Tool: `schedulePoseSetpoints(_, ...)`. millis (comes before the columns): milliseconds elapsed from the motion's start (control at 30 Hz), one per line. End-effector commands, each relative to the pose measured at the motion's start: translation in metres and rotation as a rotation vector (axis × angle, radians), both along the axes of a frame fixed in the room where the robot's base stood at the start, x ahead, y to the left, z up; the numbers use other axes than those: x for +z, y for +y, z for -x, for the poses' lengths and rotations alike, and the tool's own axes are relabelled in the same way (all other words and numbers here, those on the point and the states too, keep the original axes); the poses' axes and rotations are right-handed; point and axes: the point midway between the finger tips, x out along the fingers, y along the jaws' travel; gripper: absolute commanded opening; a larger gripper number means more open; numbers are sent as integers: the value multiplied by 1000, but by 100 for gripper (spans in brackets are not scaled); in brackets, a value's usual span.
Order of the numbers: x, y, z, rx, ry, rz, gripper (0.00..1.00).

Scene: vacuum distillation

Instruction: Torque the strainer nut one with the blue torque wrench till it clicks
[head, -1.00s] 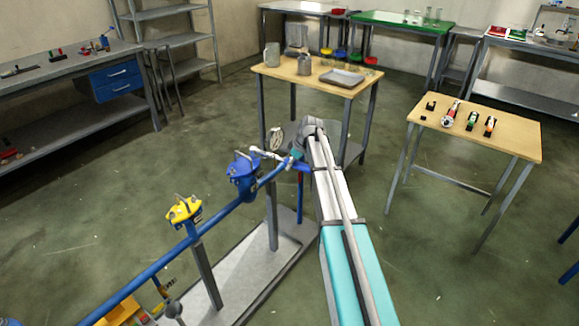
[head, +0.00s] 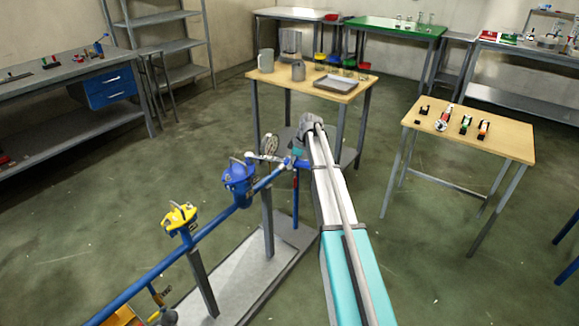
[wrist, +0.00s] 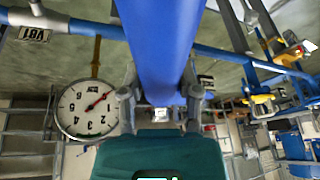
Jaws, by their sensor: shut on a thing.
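My gripper (wrist: 160,95) is shut around a thick blue bar, which looks like the blue torque wrench handle (wrist: 160,45). The bar runs from between the fingers to the upper edge of the wrist view and hides what lies behind it. In the head view my gripper (head: 299,152) is at the far end of the blue pipe, and a blue length (head: 296,203) hangs below it. A blue-bodied fitting (head: 239,180) and a yellow-topped fitting (head: 180,217) sit on the pipe to the left. I cannot pick out strainer nut one or the wrench head.
A white dial gauge (head: 270,145) stands close left of my gripper; it shows upside down in the wrist view (wrist: 88,108). The blue pipe (head: 150,275) runs on grey posts. A wooden table (head: 275,82) stands behind, another (head: 510,145) right. Open floor lies between.

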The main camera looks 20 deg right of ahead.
Motion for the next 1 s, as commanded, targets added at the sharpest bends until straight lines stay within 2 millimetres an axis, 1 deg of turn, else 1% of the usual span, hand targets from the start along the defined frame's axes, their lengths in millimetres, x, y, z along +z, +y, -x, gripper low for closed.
schedulePoseSetpoints(33,0,-1,-3,10,1,-1,0)
schedulePoseSetpoints(433,0,0,-1,12,0,-1,0)
schedulePoseSetpoints(1000,0,17,23,-150,0,0,0)
